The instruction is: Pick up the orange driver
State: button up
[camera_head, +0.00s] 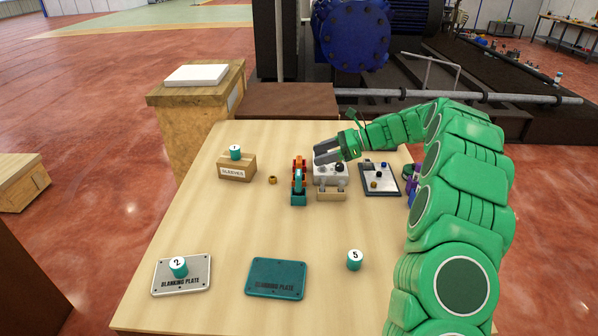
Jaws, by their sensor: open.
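The orange driver (299,164) stands near the middle of the table, with a teal part (299,192) at its near end. I cannot tell whether that part belongs to the driver. My green arm reaches in from the right. My gripper (318,153) is open, its grey fingers pointing left, just right of the driver's far end. Nothing shows between the fingers. I cannot tell how high the fingers are or whether they touch anything.
A grey box (331,176) with a black knob and a tan holder (331,195) stand right of the driver. A tray (380,190) with small parts lies farther right. A sleeves box (237,173), a small brass nut (272,180), two blanking plates (276,262) and numbered cylinders (354,260) surround clear table.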

aim_at(299, 162)
jog(key=shift+x, duration=3.9)
jog(key=shift+f, duration=0.1)
jog(key=c, duration=0.8)
